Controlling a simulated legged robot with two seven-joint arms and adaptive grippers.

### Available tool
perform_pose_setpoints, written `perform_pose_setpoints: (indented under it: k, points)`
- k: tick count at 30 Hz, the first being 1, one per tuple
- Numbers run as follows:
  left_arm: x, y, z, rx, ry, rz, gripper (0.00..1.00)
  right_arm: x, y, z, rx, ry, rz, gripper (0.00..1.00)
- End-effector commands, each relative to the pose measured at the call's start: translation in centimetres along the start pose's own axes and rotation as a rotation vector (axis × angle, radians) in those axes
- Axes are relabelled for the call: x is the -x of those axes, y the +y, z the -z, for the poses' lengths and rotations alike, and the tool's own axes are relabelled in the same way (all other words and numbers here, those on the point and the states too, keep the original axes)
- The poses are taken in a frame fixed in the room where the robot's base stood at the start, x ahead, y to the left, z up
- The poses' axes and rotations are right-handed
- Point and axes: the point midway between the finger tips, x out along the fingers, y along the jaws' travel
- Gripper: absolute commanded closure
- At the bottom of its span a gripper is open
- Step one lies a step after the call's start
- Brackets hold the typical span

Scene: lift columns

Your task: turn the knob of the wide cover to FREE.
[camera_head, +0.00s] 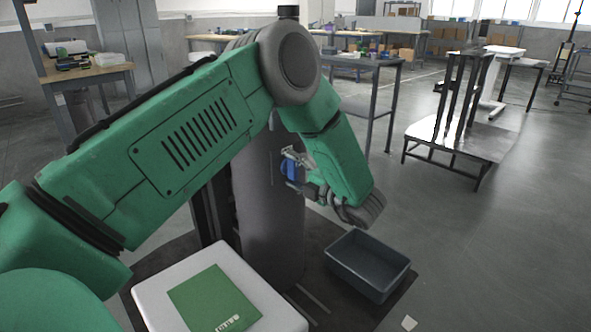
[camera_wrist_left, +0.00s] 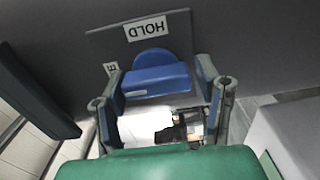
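The knob (camera_wrist_left: 155,82) is blue, with a rounded back and a flat grip bar, and sits on a grey plate (camera_wrist_left: 108,45). A white HOLD label (camera_wrist_left: 146,28) shows upside down behind it. Another label (camera_wrist_left: 111,69) at the left is mostly hidden by a finger; only a letter like E shows. My left gripper (camera_wrist_left: 160,95) has its fingers apart, one on each side of the knob. A narrow gap seems to show at the right finger; the left one is very close or touching. In the head view the left gripper (camera_head: 299,172) is beside the blue knob (camera_head: 290,167). My right gripper is not in view.
A dark grey column (camera_head: 262,215) stands behind the arm. A white box with a green top panel (camera_head: 213,298) is in front.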

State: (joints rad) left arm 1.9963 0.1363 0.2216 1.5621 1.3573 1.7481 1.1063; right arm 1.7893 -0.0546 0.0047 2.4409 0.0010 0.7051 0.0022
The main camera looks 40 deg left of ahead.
Motion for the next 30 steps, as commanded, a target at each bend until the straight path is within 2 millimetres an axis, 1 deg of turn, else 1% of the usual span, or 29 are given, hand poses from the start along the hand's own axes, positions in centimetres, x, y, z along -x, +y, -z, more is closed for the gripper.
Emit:
perform_pose_setpoints:
  k: [8,12,14,17,21,24,27,30]
  points:
    - [0.0,0.1,-0.1,0.001,-0.002,-0.003,0.28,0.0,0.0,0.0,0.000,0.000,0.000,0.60]
    - [0.8,0.1,-0.2,0.002,-0.004,-0.003,0.28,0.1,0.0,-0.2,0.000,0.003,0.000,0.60]
    - [1.6,0.1,-0.2,0.002,-0.005,-0.003,0.28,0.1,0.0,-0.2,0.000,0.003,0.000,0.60]
    - [3.6,0.0,-0.2,0.001,-0.006,-0.002,0.28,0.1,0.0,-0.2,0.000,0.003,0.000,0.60]
    - [6.7,-0.1,-0.1,0.000,-0.005,-0.002,0.28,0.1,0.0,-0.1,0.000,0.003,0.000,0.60]
    - [8.7,-0.1,-0.1,-0.001,-0.004,-0.002,0.28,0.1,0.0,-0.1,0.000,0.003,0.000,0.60]
    - [10.2,-0.2,-0.1,-0.001,-0.004,-0.001,0.28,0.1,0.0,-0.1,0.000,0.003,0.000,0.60]
    - [11.2,-0.2,-0.1,-0.001,-0.001,-0.001,0.28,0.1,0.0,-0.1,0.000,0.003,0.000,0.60]
